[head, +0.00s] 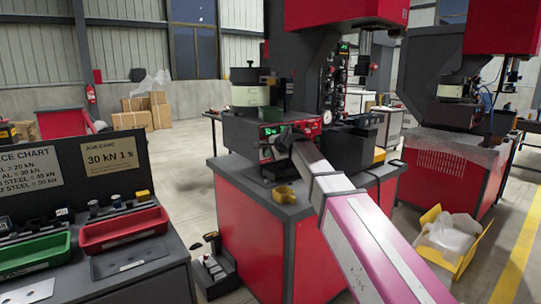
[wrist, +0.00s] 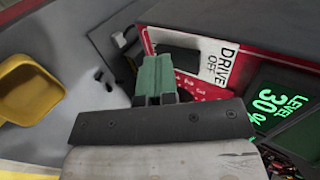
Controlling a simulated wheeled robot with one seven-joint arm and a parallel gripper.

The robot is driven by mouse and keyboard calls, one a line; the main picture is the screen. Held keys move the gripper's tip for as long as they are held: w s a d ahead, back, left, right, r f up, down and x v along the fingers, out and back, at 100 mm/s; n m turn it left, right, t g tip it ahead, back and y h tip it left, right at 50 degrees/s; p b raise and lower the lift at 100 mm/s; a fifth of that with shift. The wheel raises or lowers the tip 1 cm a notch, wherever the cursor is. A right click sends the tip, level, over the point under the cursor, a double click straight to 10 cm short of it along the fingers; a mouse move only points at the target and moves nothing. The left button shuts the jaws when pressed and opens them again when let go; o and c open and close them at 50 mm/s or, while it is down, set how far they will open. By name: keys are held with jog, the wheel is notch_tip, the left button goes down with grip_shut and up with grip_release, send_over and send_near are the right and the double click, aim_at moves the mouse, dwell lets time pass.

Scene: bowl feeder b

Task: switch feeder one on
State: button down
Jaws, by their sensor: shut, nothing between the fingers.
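The feeder's red control panel (head: 309,128) is on the red machine bench in the head view, with a small lit green display. In the wrist view the panel (wrist: 200,90) has a white label reading "DRIVE OFF" (wrist: 221,60) next to a dark rectangular part (wrist: 178,59). A green display (wrist: 277,108) reads "LEVEL 30%". The feeder bowl (head: 250,78) stands on the unit behind the panel. My gripper (wrist: 155,75) is shut and empty, its green fingers close in front of the panel near the dark part. Whether they touch it I cannot tell.
A yellow tray (wrist: 30,88) lies left of my fingers, also seen on the bench edge (head: 285,194). A dark box (head: 350,140) sits right of the panel. A sign board (head: 60,165) and red and green bins stand on the left table. A yellow crate (head: 470,262) is on the floor.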

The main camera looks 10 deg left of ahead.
jog(key=shift+w+a+f+t+y, duration=0.3)
jog(key=shift+t+y, duration=0.1)
jog(key=shift+y, duration=0.2)
